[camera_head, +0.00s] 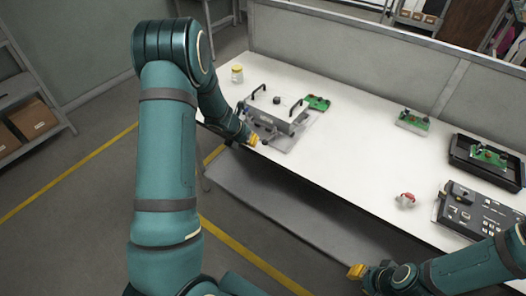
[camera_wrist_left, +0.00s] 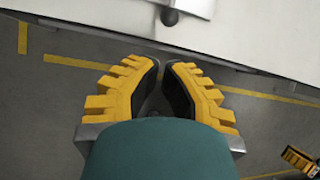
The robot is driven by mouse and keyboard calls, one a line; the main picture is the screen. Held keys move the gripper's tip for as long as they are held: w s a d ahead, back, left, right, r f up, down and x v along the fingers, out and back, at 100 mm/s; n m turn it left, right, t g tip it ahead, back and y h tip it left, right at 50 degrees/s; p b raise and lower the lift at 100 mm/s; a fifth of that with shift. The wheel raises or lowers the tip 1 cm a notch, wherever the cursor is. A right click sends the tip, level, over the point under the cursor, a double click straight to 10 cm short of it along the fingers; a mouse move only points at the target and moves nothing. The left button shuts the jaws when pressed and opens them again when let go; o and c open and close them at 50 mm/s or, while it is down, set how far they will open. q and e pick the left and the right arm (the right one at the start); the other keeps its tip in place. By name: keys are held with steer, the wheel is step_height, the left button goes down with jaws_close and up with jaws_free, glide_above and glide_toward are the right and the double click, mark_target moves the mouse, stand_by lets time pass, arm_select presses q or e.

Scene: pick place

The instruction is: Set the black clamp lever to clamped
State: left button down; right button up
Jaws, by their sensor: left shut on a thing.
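The clamp fixture (camera_head: 279,125), a grey plate with two black handles, lies near the left end of the white table. The black clamp lever's ball knob (camera_head: 264,142) shows at its front edge; a dark ball (camera_wrist_left: 170,17) also shows just beyond the fingertips in the left wrist view. My left gripper (camera_head: 254,140) is at this front edge, its yellow fingers close together on the lever; the grip itself is hidden. In the left wrist view its fingertips (camera_wrist_left: 160,64) nearly meet. My right gripper (camera_head: 357,271) hangs in front of the table, its jaw opening unclear.
A yellow-lidded jar (camera_head: 237,73) stands left of the fixture and a green board (camera_head: 317,103) lies behind it. Another green board (camera_head: 412,121), a red-and-white object (camera_head: 406,200), a black tray (camera_head: 487,161) and a control panel (camera_head: 474,217) are to the right. The table's middle is clear.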

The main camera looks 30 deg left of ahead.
mark_target(263, 152)
arm_select(q)
steer(key=b+x, duration=0.2)
steer(key=x, duration=0.8)
steer(key=shift+w, duration=0.1)
stand_by(0.4)
